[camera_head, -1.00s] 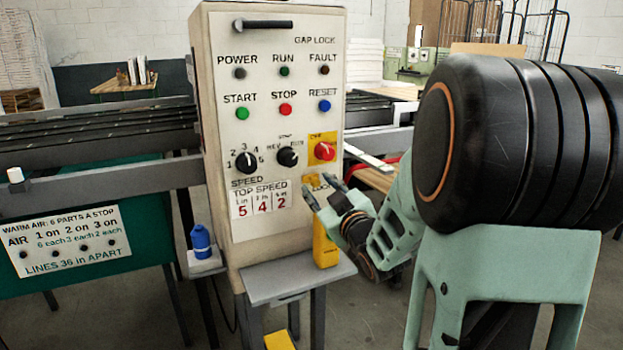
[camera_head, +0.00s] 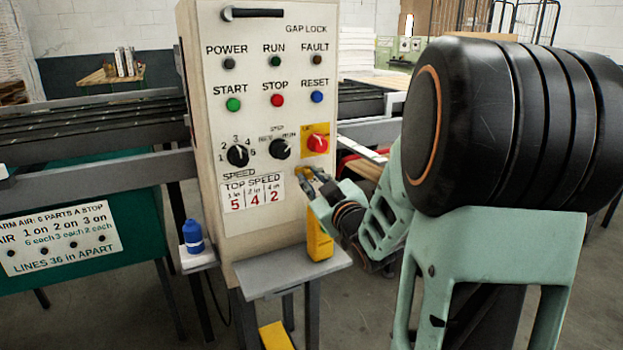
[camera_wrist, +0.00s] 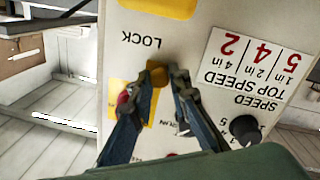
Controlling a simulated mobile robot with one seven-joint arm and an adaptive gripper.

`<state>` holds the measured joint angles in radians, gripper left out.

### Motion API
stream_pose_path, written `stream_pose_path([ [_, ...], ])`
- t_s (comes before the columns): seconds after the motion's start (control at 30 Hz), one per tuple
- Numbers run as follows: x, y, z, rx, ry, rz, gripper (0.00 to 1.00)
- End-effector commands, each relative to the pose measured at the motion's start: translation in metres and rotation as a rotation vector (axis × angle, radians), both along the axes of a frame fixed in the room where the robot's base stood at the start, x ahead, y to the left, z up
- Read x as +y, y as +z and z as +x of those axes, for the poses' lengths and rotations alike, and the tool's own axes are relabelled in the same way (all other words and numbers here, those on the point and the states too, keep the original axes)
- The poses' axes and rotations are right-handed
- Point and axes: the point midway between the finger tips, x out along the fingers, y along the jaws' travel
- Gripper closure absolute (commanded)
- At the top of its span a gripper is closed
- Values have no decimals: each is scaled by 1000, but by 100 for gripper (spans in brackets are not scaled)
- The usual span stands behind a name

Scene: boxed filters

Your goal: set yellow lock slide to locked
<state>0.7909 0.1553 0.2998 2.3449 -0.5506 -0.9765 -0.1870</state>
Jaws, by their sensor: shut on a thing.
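The control panel (camera_head: 255,130) stands upright, with the small yellow lock slide (camera_head: 304,172) low on its right side, under the red knob. My gripper (camera_head: 318,178) is at the panel face and partly covers the slide and its label. In the wrist view, which shows the panel upside down, the yellow slide (camera_wrist: 157,72) is between the fingertips of my gripper (camera_wrist: 165,76). The fingers are shut on it. The word LOCK (camera_wrist: 141,40) is readable beside it. The slide's exact position along its track is hard to tell.
The red knob (camera_head: 317,142) on a yellow plate sits just above my gripper. A yellow box (camera_head: 320,238) is below it, at the grey shelf (camera_head: 290,272). A blue bottle (camera_head: 193,236) stands left of the panel. A conveyor (camera_head: 90,130) runs behind.

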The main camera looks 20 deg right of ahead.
Motion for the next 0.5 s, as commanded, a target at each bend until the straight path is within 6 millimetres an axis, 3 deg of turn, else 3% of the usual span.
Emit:
stream_pose_path([
  [0.17, -3, 0, 0, -1, 0, 0, 100],
  [0.4, -36, 1, 2, -3, -1, -1, 100],
  [0.5, -39, 1, 2, -2, 0, -1, 100],
])
